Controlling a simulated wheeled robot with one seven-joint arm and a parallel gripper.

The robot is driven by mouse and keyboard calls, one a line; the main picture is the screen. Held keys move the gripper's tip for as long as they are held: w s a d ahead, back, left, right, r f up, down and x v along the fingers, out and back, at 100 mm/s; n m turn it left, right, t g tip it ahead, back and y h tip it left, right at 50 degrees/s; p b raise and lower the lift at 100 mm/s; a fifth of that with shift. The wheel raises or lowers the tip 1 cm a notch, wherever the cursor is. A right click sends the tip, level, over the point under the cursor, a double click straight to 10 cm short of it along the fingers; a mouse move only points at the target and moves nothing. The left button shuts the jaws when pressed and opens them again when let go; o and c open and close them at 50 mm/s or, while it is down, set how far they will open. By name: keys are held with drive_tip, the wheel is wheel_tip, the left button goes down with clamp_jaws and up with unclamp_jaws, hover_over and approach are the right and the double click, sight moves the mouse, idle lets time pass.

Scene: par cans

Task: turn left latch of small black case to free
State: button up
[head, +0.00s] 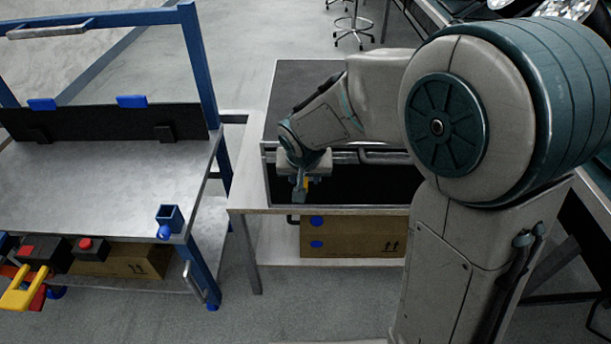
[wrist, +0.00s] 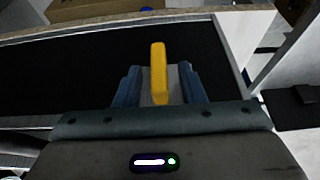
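The small black case (head: 355,188) sits on the pale table, its black face framed by a metal edge. In the wrist view the black face (wrist: 70,68) fills the area beyond my gripper. The left latch has a yellow handle (wrist: 158,72) that points away from my palm, lengthwise between the fingers. A bit of yellow also shows beside the fingers in the head view (head: 306,184). My gripper (wrist: 159,84) is open around the handle, with a gap visible on each side. It also shows in the head view (head: 301,190). My arm hides the right part of the case.
A cardboard box (head: 365,238) stands on the shelf below the case. A metal workbench (head: 100,185) with blue posts is at the left, with a small blue holder (head: 170,218) on its corner. A stool (head: 353,25) stands far back. Open floor lies behind the bench.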

clamp_jaws()
drive_tip(key=shift+d, duration=0.15)
drive_tip(key=shift+a+f+h+b, duration=0.2)
drive_tip(key=shift+a+h+b, duration=0.1)
drive_tip(key=shift+b, duration=0.55)
drive_tip(key=h+b, duration=0.1)
drive_tip(key=b, duration=0.2)
drive_tip(key=shift+a+f+n+h, duration=0.15)
drive_tip(key=shift+n+h, duration=0.15)
drive_tip(key=shift+h, duration=0.1)
drive_tip(key=n+h+b, duration=0.1)
drive_tip(key=h, duration=0.3)
drive_tip(key=n+t+h+b, duration=0.1)
drive_tip(key=h, duration=0.4)
drive_tip(key=a+f+n+h+b, duration=0.1)
drive_tip(key=h, duration=0.4)
drive_tip(key=shift+n+t, duration=0.4)
